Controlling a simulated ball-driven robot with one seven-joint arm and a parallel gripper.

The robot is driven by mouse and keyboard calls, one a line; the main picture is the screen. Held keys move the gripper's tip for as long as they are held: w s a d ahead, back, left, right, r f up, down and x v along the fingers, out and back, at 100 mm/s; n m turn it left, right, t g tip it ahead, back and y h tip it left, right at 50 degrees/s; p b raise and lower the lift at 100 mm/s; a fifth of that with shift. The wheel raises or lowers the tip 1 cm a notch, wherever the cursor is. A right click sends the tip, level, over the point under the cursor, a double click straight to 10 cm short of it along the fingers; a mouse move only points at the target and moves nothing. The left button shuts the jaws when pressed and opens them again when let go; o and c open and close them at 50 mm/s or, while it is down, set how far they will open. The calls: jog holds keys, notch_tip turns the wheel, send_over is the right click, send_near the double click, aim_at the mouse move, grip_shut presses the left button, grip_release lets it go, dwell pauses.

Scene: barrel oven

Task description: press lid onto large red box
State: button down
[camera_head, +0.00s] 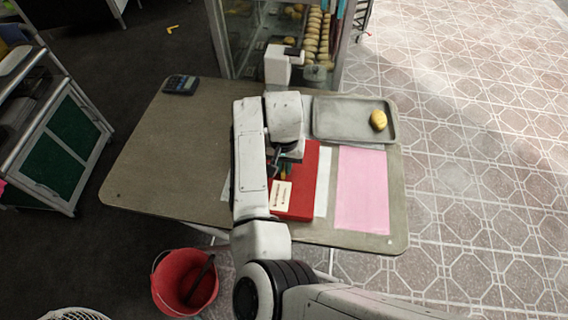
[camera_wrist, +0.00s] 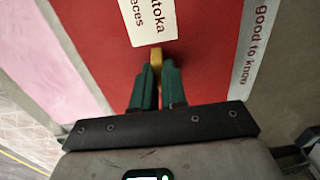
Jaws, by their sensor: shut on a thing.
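The large red box (camera_head: 302,180) sits on the table right of my arm, its top a flat red lid (camera_wrist: 205,50) with a white label (camera_head: 281,195). In the wrist view the label (camera_wrist: 148,18) lies just beyond my fingertips. My gripper (camera_wrist: 157,70) has green fingers and is shut on a small yellow knob (camera_wrist: 156,55) over the red lid. In the head view my gripper (camera_head: 280,170) is partly hidden by the arm. I cannot tell whether the lid is fully seated on the box; its far side is hidden.
A pink sheet (camera_head: 362,190) lies right of the box, and a grey tray (camera_head: 335,120) with a yellow bread roll (camera_head: 378,120) is behind it. A glass cabinet (camera_head: 235,40) stands at the back. A calculator (camera_head: 180,84) lies on the otherwise clear left tabletop. A red bucket (camera_head: 170,285) is on the floor.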

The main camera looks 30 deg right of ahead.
jog(key=shift+f, duration=0.4)
dwell(0.5)
jog(key=c, duration=0.5)
grip_release()
jog(key=shift+c, duration=0.2)
jog(key=shift+r, duration=0.15)
jog(key=shift+r+p, duration=3.4)
jog(key=shift+p, duration=0.25)
grip_shut()
